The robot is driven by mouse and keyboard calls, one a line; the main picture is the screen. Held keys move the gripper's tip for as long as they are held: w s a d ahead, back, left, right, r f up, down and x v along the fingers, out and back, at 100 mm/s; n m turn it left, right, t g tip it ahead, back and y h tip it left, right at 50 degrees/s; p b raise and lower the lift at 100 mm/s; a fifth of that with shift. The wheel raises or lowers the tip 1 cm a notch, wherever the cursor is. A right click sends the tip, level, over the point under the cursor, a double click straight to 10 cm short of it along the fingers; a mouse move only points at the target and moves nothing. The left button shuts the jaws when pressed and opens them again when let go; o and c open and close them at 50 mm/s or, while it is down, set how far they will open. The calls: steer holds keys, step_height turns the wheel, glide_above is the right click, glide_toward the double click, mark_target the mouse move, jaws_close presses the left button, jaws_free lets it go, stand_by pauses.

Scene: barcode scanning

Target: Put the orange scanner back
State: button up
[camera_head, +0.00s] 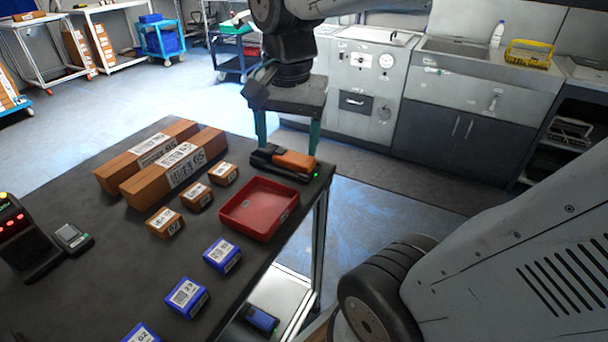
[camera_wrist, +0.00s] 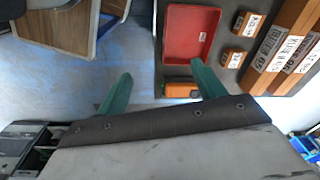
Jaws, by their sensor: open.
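The orange scanner (camera_head: 295,159) lies at the table's far right corner, on or in a black holder (camera_head: 268,157) with a small green light beside it. I cannot tell exactly how it sits in the holder. My gripper (camera_head: 288,148) points down at the scanner's far side, its teal fingers spread and empty. In the wrist view my gripper (camera_wrist: 162,78) is open, and part of the orange scanner (camera_wrist: 180,91) shows between the fingers, close to the one on the right. Nothing is held.
A red tray (camera_head: 258,208) stands right in front of the scanner. Long brown boxes (camera_head: 175,165), small brown boxes (camera_head: 197,196) and blue boxes (camera_head: 187,297) stand on the dark table (camera_head: 110,250). A black device with red lights (camera_head: 22,235) is at the left. Floor lies beyond the table.

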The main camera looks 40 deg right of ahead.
steer(key=s+a+f+n, duration=0.2)
steer(key=s+a+n, duration=0.1)
steer(key=s+n, duration=0.5)
steer(key=n, duration=0.2)
steer(key=shift+s+a+n, duration=0.2)
steer(key=shift+s+n, duration=0.15)
steer(key=shift+n, duration=0.05)
steer(key=shift+f+t, duration=0.1)
steer(key=shift+t, duration=0.2)
